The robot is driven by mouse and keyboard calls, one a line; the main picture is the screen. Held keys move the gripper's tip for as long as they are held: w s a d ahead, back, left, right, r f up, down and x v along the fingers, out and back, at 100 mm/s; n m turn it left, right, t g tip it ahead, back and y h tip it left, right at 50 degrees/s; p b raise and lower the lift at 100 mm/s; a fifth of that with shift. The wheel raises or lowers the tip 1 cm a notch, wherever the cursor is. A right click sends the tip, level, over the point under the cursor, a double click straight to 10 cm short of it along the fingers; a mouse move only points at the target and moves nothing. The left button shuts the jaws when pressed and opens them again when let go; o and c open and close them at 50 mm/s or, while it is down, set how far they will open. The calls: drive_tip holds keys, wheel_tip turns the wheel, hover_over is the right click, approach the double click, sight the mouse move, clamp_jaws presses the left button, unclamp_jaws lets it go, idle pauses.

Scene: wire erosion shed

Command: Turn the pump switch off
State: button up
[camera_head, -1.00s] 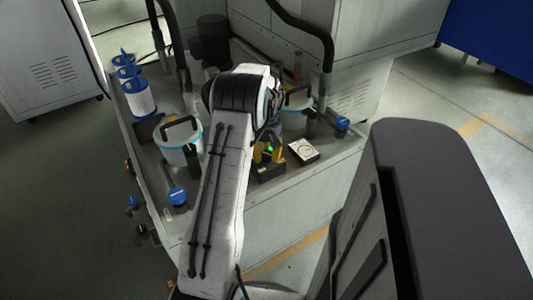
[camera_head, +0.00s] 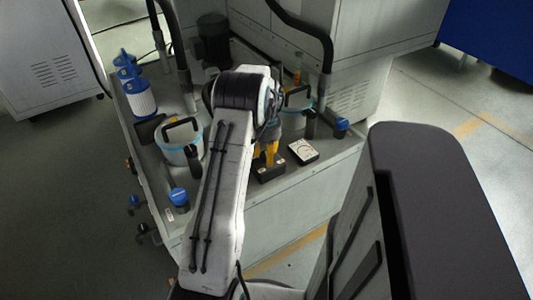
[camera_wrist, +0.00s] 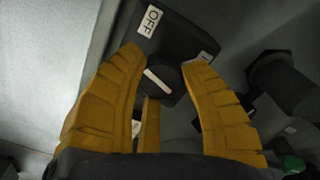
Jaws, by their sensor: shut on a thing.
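The pump switch is a dark box (camera_wrist: 176,40) with a round black knob (camera_wrist: 162,79) carrying a white line. In the wrist view the line slants from upper left to lower right. A white OFF label (camera_wrist: 150,21) is at the box's upper end; a second label (camera_wrist: 204,57) at the side is too small to read. My gripper (camera_wrist: 164,58) has its yellow fingers on both sides of the knob and is shut on it. In the head view the box (camera_head: 268,174) shows below my gripper (camera_head: 266,155); the knob is hidden there.
A square white-faced gauge (camera_head: 303,150) is right of the switch. A lidded tub (camera_head: 181,150) and a blue-capped fitting (camera_head: 179,198) are to the left. Another tub (camera_head: 295,112) and a blue-topped fitting (camera_head: 342,125) are behind and right. Dark hoses rise at the back.

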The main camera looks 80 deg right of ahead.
drive_tip(key=shift+f+m, duration=0.1)
drive_tip(key=shift+m, duration=0.9)
drive_tip(key=o, duration=1.2)
drive_tip(key=shift+r, duration=0.2)
wheel_tip(320, 180, up, 12)
drive_tip(key=shift+f, duration=0.15)
idle(0.3)
